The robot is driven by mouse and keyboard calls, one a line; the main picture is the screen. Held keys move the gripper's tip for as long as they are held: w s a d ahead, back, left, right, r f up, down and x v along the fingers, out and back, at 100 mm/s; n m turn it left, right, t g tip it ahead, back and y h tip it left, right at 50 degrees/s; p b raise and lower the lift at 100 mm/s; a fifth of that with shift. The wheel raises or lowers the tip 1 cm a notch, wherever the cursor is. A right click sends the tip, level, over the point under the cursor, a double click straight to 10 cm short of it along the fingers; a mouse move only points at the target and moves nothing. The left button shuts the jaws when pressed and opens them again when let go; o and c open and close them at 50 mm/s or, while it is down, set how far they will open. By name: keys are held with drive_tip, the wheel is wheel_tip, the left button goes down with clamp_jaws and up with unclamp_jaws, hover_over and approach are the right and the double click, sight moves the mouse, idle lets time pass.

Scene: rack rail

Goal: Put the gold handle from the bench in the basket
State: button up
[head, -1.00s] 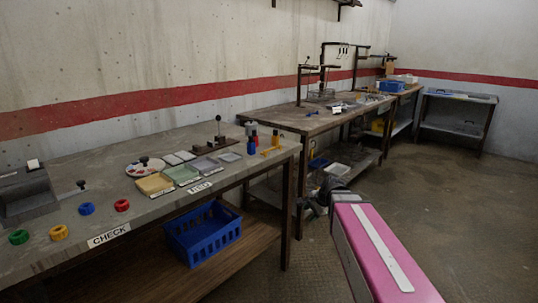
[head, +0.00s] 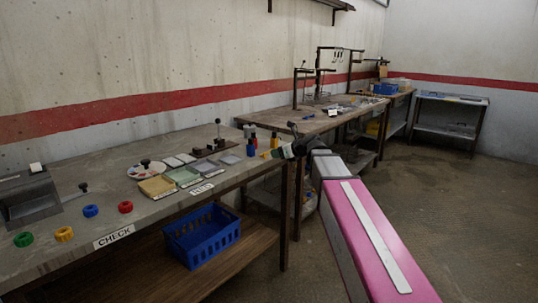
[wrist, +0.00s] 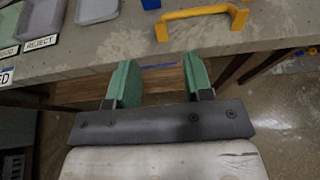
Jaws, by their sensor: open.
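The gold handle (wrist: 202,14) is a yellow bow-shaped pull lying on the near bench close to its edge, at the top of the wrist view. In the head view it is small and partly hidden (head: 267,154) at the bench's right end. My gripper (wrist: 160,80) is open and empty, its two green fingers apart and pointing toward the handle, short of it and over the bench edge. In the head view my gripper (head: 288,150) is at the bench's right end. The blue basket (head: 212,248) stands on the lower shelf under the bench.
Coloured rings (head: 90,211) lie farther left. A second bench (head: 285,119) stands beyond. The floor at right is clear.

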sight(265, 154)
drive_tip(key=x, duration=0.8)
drive_tip(key=shift+w+a+f, duration=0.1)
drive_tip(key=shift+w+a, duration=0.05)
drive_tip(key=shift+w, duration=0.05)
clamp_jaws()
